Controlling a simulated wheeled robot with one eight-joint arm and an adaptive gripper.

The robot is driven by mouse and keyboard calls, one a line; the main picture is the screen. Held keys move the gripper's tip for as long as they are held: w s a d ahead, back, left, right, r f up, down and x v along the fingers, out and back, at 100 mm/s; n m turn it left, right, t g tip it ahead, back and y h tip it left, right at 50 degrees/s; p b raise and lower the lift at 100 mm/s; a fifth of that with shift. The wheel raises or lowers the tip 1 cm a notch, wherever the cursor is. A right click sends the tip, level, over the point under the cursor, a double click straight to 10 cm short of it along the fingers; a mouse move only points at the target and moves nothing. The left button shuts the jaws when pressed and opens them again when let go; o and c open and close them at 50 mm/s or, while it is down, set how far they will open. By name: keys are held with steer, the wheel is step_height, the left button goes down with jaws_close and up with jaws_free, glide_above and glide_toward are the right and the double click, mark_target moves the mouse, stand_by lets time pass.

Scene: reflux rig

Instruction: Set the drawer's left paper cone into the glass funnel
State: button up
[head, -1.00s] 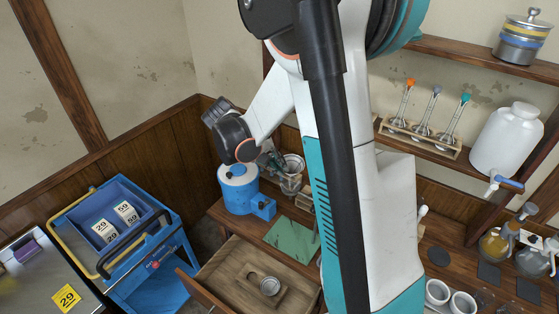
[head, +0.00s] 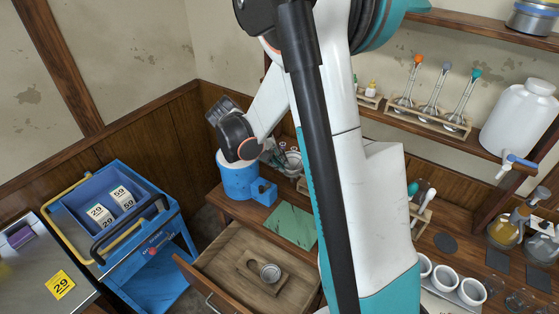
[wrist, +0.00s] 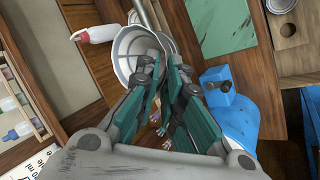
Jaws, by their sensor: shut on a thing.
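In the wrist view my gripper (wrist: 162,85) is shut on the wall of a pale grey-white paper cone (wrist: 126,52), its wide round mouth facing the camera. In the head view my gripper (head: 273,156) is partly hidden behind my wrist, above the bench by the blue pot. I cannot clearly separate the glass funnel from the cone, so whether they touch is unclear. The open drawer (head: 222,258) holds a wooden block (head: 283,286). The block's left hole is empty, and a grey-white cone (head: 270,273) sits in its right hole.
The blue pot (head: 238,182) with a side box stands close to my gripper. A green mat (head: 292,226) lies on the bench. A white bottle with a red tip (wrist: 96,34) is near the cone. A blue cart (head: 150,245) stands at left.

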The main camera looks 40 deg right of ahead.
steer(key=o, duration=0.7)
steer(key=shift+r, duration=0.1)
step_height(320, 180, up, 6)
steer(key=p, duration=0.3)
stand_by(0.7)
stand_by(0.8)
